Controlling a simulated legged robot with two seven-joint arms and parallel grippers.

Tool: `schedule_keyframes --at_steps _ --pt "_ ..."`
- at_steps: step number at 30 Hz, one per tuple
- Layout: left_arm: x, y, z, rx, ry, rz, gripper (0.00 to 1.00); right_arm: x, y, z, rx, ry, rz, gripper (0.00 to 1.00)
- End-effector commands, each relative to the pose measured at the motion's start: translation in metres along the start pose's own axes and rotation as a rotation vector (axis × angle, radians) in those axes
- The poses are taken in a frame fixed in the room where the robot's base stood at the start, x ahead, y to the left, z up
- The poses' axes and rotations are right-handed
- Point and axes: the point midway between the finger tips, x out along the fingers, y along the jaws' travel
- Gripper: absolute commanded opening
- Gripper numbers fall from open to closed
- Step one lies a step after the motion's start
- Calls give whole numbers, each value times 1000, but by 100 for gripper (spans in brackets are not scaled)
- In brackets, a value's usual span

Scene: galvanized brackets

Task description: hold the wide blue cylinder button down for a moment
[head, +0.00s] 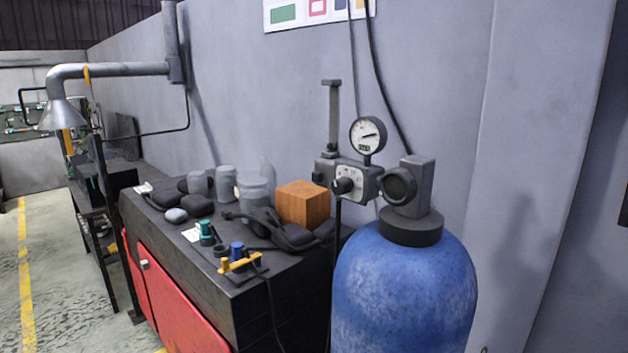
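A small blue cylinder (237,250) stands upright near the front corner of the dark workbench (240,296). It is the thing that looks most like the blue button; whether it is pressed in cannot be told at this size. A yellow bar-shaped piece (240,264) lies right in front of it and hides its lower part. A teal cylinder (206,230) stands a little to its left. Neither of my grippers shows in the head view.
A large blue gas tank (405,290) with a gauge (367,135) stands right of the bench. A wooden block (303,204), grey jars (253,190) and dark ear-muff-like items (290,235) crowd the bench behind the blue cylinder. A cable hangs over the front edge.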

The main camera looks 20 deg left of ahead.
Motion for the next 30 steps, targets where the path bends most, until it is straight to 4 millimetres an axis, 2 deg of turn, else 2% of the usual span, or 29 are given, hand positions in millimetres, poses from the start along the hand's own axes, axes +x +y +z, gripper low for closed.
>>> schedule_keyframes --at_steps 1,12,30 --pt "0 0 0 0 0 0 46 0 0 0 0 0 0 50" --pt "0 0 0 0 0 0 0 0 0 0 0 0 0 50" --pt "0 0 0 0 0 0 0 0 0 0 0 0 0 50"
